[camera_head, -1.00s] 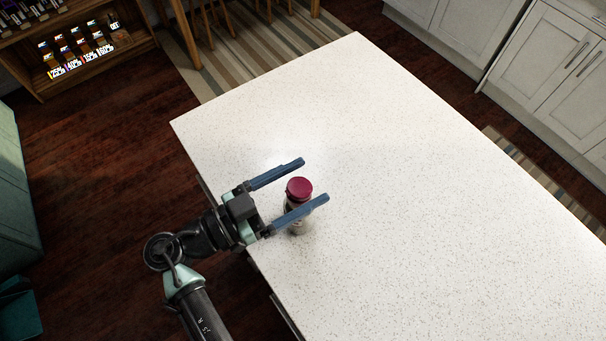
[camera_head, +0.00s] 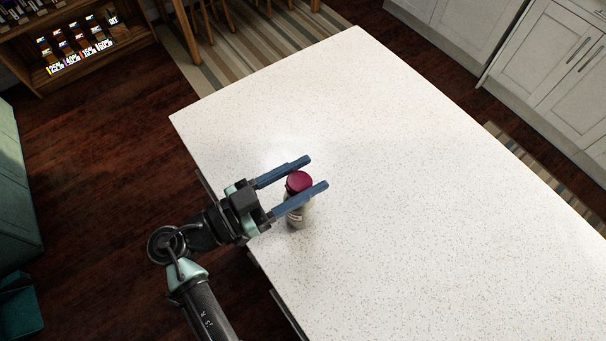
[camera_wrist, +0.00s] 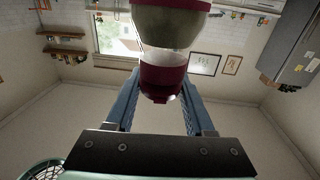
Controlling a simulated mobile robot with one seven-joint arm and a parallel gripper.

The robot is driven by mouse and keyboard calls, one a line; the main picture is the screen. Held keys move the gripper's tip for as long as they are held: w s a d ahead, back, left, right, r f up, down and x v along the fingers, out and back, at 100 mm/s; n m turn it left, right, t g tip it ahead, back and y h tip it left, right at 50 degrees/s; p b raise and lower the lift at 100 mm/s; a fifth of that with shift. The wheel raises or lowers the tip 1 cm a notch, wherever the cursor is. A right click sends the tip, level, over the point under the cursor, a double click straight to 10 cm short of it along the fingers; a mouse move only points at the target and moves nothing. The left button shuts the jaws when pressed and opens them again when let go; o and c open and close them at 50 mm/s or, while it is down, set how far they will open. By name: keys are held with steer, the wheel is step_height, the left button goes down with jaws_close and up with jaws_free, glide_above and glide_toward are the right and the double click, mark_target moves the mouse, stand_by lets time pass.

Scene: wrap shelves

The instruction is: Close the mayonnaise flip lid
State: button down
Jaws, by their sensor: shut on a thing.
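The mayonnaise bottle (camera_head: 299,216) stands on the white speckled counter near its left edge, with a dark red lid (camera_head: 299,181) on top. My gripper (camera_head: 317,171) reaches in from the left with its two blue fingers on either side of the lid. It is shut on the lid, and the fingertips extend past it. In the wrist view the red lid (camera_wrist: 162,82) sits between the fingers, and the bottle's pale body (camera_wrist: 172,30) shows above it. I cannot tell whether the flip lid is fully down.
The white counter (camera_head: 420,190) is otherwise bare, with wide free room right of the bottle. Its left edge runs beneath my arm. A lit wooden shelf (camera_head: 85,70) with goods stands far off at upper left, and white cabinets (camera_head: 550,60) at upper right.

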steer(key=shift+f+h+b, duration=0.3)
steer(key=shift+f+b, duration=0.1)
steer(key=shift+b, duration=0.6)
steer(key=shift+r+t+b, duration=0.1)
steer(key=shift+t+b, duration=0.2)
steer(key=shift+b, duration=0.05)
steer(key=shift+a+r+h, duration=0.1)
steer(key=shift+r+h, duration=0.1)
steer(key=shift+h, duration=0.1)
steer(key=shift+c, duration=1.5)
jaws_free()
steer(key=shift+s, duration=0.1)
steer(key=b+v, duration=0.4)
steer(key=v, duration=0.9)
steer(key=shift+b, duration=0.4)
